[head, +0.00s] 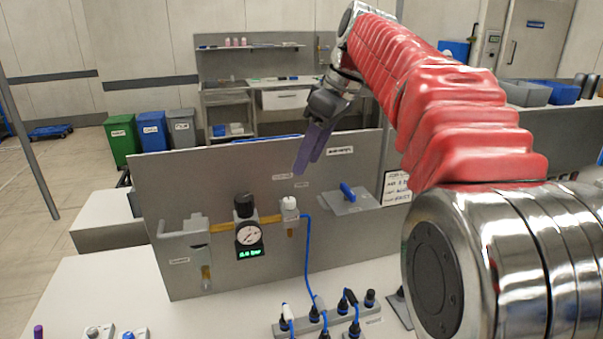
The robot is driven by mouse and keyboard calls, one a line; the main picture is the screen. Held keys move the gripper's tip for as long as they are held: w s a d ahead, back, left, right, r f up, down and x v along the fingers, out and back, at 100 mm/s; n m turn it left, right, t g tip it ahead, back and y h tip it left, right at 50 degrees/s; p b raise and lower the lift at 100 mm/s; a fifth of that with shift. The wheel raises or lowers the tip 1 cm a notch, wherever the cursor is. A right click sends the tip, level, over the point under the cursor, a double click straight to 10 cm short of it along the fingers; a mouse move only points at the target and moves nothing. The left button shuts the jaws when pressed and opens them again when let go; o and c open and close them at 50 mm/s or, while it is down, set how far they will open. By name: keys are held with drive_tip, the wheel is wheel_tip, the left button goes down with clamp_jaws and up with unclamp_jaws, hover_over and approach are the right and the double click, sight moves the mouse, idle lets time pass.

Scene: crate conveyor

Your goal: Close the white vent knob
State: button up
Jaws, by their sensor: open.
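The white vent knob (289,203) sits on top of a small fitting on the grey upright panel (160,240), at the right end of a brass-coloured pipe. A blue hose leads down from beside this fitting. My gripper (307,166) hangs from the arm above and slightly right of the knob in the picture, with its purple fingers pointing down. It is open, with nothing seen between the fingers, and appears apart from the knob. The knob's exact turn position is too small to tell.
Left of the knob are a black knob (244,206) and a pressure gauge (249,237) with a green display. A blue lever (348,192) is to the right. Black plugs with blue cables stand in a strip (375,319) below. The white table (95,285) is mostly clear at left.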

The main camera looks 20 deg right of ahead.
drive_tip(key=shift+v, duration=1.25)
wheel_tip(320, 180, down, 11)
drive_tip(key=s+d+m+h, duration=0.2)
drive_tip(key=m, duration=0.5)
drive_tip(key=s+a+f+t, duration=0.1)
drive_tip(key=s+a+f, duration=0.1)
drive_tip(key=s+f, duration=0.2)
drive_tip(key=s+a+f+m, duration=0.1)
drive_tip(key=s+f, duration=0.3)
drive_tip(key=s, duration=0.7)
drive_tip(key=s+a+f+m+t+h, duration=0.1)
drive_tip(key=s+a+f, duration=0.3)
drive_tip(key=s, duration=0.3)
drive_tip(key=shift+s+f+t, duration=0.3)
drive_tip(key=shift+f, duration=0.05)
drive_tip(key=shift+c, duration=0.5)
